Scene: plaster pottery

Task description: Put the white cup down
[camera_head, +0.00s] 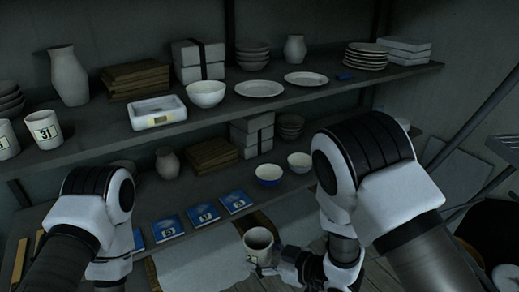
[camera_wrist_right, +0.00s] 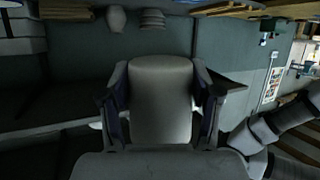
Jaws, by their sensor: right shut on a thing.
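The white cup (camera_head: 257,240) is in the air in front of the lower shelf, upright, with a dark number label on its side. My right gripper (camera_head: 268,268) is shut on it, reaching in from the right. In the right wrist view the white cup (camera_wrist_right: 160,100) fills the space between the two fingers of the gripper (camera_wrist_right: 160,112). The blue numbered cards (camera_head: 203,214) lie in a row on the lower shelf, left of and behind the cup. My left arm shows at the left, but its gripper does not show.
The lower shelf (camera_head: 180,190) holds two bowls (camera_head: 268,174), a vase (camera_head: 167,163) and boards. Bare shelf shows between the cards and the bowls.

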